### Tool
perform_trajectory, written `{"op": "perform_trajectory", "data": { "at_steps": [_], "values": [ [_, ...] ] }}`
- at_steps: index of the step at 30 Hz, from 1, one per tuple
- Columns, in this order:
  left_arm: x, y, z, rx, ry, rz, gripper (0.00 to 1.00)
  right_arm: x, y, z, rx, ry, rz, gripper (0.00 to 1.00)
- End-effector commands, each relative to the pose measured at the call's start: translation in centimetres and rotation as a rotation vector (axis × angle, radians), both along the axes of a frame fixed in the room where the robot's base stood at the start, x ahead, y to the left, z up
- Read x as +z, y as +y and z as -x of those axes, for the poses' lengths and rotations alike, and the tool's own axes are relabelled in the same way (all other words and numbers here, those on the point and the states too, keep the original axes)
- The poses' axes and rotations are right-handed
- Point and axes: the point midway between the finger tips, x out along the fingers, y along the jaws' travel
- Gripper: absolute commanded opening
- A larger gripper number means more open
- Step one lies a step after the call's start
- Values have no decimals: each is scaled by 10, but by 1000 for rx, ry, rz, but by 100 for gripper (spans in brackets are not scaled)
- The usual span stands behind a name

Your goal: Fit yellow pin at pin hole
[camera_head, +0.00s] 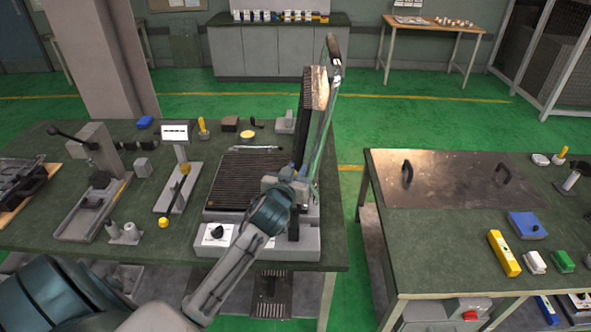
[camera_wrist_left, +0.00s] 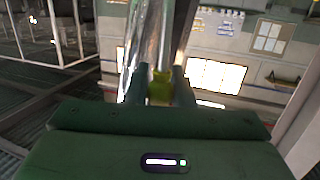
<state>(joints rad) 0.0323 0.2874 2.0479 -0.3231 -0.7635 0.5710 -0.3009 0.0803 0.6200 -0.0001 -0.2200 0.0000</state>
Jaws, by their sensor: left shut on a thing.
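My left gripper (camera_head: 300,184) reaches in from the lower left to the right side of the ribbed heating machine, beside its raised upper plate (camera_head: 314,92). In the left wrist view, the gripper (camera_wrist_left: 160,84) is shut on a small yellow piece, the yellow pin (camera_wrist_left: 160,90), with a dark finger on each side. In the head view the pin is hidden by the gripper and the plate. I cannot make out the pin hole, or whether the pin touches it. The metal lever (camera_head: 327,110) rises beside the plate, with a dark handle on top. My right gripper is not in view.
The machine's ribbed lower plate (camera_head: 245,180) lies left of the gripper. A lever press (camera_head: 95,185) and a stand with a yellow knob (camera_head: 163,222) are further left on the green bench. The right table (camera_head: 400,240) stands across a gap of floor.

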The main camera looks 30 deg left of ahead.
Motion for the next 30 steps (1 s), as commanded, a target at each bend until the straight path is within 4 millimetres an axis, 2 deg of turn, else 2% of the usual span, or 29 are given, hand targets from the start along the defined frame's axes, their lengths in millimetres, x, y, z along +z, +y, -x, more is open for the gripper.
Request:
{"op": "perform_trajectory", "data": {
  "at_steps": [1,13,30],
  "values": [
    [-8,0,0,0,1,0,0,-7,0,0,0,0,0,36],
    [-44,0,0,0,0,-1,0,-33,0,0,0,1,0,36],
    [-49,0,0,0,-1,-1,0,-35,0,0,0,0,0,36]
  ]
}}
